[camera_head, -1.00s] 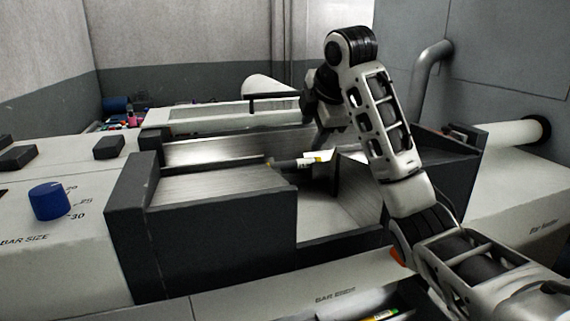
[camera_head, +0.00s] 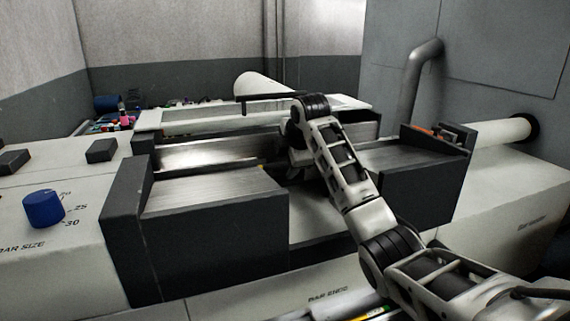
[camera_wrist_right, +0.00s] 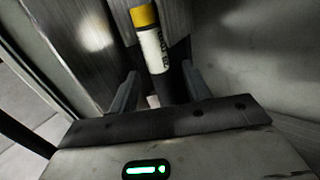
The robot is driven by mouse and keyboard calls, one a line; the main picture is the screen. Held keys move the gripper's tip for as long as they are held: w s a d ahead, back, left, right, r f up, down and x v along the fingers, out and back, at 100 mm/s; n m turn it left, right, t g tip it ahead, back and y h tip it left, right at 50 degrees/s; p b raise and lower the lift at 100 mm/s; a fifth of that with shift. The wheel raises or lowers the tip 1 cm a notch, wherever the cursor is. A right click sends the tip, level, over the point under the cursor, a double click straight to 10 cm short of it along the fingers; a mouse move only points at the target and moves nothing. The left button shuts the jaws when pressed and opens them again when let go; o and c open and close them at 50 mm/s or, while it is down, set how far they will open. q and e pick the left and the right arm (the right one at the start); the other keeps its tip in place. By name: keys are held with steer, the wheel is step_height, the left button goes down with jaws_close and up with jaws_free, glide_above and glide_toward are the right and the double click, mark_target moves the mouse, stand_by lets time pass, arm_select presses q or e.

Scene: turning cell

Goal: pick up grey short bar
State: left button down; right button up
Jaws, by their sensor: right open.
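A bar (camera_wrist_right: 153,48) with a yellow end, a white label with unreadable small print and a dark grey body shows in the right wrist view. It lies between the two fingers of my right gripper (camera_wrist_right: 161,88), which is open, with room visible on both sides. In the head view my right gripper (camera_head: 297,160) is low over the gap in the bar rack, mostly covered by my own arm. The bar is hidden there, apart from perhaps a tiny yellow speck. My left gripper is not in view.
The bar rack's dark front wall (camera_head: 215,245) and right-hand block (camera_head: 425,190) stand around the gap. A blue knob (camera_head: 43,208) sits on the panel at left. A grey pipe (camera_head: 412,85) rises at the back right. Coloured items lie at the far left.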

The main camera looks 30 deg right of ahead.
jaws_close()
stand_by(1.4)
steer(key=shift+r, duration=0.1)
